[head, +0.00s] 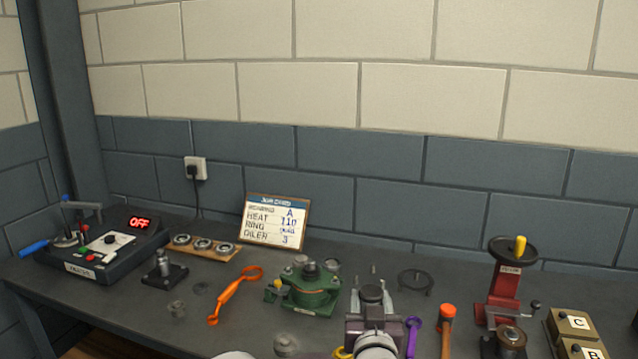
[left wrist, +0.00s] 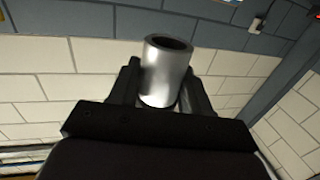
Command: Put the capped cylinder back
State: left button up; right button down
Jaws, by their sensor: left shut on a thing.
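My left gripper (head: 372,314) is at the front of the bench, right of the green fixture. It is shut on a silver cylinder (head: 372,294), whose dark round end faces up in the head view. In the left wrist view the cylinder (left wrist: 165,76) stands out from between the fingers of the left gripper (left wrist: 160,100), with a dark, hollow-looking end. I cannot tell whether a cap is on it. My right gripper is not in view.
A green fixture (head: 310,289) stands left of the gripper; a red press (head: 504,290) and tan boxes (head: 572,324) stand right. A purple wrench (head: 412,335) and orange-headed hammer (head: 447,330) lie close by. A black ring stand (head: 415,280) is behind. A black-based post (head: 164,268) stands left.

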pick_arm(q)
jog(key=s+a+f+p, duration=0.1)
jog(key=s+a+f, duration=0.3)
jog(key=a+f, duration=0.4)
jog(key=s+a+f+p, duration=0.1)
jog(key=s+a+f, duration=0.2)
jog(key=a+f, duration=0.6)
jog(key=s+a+f+y+p, duration=0.1)
jog(key=s+a+f, duration=0.3)
jog(key=a+f, duration=0.4)
jog(key=a, duration=0.3)
jog(key=shift+s+a+f+n+p, duration=0.2)
jog(key=shift+s+f+n+p, duration=0.1)
jog(key=shift+s+n+p, duration=0.1)
